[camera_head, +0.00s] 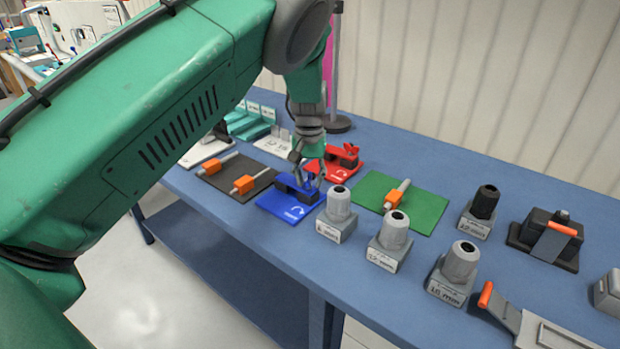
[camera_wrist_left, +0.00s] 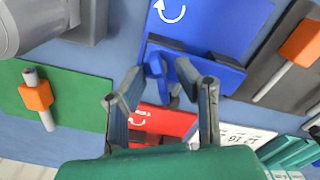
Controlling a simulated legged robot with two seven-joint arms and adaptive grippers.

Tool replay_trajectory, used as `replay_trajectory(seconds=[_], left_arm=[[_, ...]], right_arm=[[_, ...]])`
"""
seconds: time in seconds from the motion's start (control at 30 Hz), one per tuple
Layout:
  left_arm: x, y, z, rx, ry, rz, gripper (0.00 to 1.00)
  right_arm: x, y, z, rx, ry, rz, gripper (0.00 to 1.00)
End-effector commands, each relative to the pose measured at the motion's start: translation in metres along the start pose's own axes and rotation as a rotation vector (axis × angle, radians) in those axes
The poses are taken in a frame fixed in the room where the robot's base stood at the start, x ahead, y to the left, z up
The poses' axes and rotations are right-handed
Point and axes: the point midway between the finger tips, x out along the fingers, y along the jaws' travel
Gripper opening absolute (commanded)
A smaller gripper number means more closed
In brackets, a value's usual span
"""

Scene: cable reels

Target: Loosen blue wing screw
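A blue plate (camera_head: 283,207) with a dark clamp block lies on the table in the head view. The plate also shows at the top of the left wrist view (camera_wrist_left: 228,22). The blue wing screw (camera_wrist_left: 156,78) sticks out from the block there; in the head view it is mostly hidden by my gripper. My left gripper (camera_head: 308,182) reaches down over the block. In the left wrist view its fingers (camera_wrist_left: 158,88) stand apart, one on each side of the wing screw, with visible gaps; I cannot tell whether either touches it. My right gripper is not in view.
A red plate with a red wing screw (camera_head: 350,150) stands just behind the blue one. A dark mat (camera_head: 226,186) with orange-handled tools lies left, a green mat (camera_head: 427,212) right. Grey sockets (camera_head: 338,206) stand close in front right. Free table lies along the front edge.

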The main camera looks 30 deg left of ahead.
Motion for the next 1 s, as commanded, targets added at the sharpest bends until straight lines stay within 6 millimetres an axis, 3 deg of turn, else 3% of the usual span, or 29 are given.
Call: replay_trajectory(seconds=[0.2,0.23,0.3,0.67,1.0], left_arm=[[0.000,0.000,0.000,0.000,0.001,0.000,0.28],[0.000,0.000,0.000,0.001,0.001,0.000,0.24],[0.000,0.000,0.000,0.000,0.000,0.000,0.00],[0.000,0.000,0.000,-0.014,0.000,0.001,0.00],[-0.001,0.001,0.000,-0.183,-0.002,0.000,0.00]], right_arm=[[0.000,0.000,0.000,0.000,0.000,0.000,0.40],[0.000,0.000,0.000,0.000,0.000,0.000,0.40],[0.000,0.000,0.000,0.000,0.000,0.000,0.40],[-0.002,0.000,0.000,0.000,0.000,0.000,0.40],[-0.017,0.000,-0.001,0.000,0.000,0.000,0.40]])
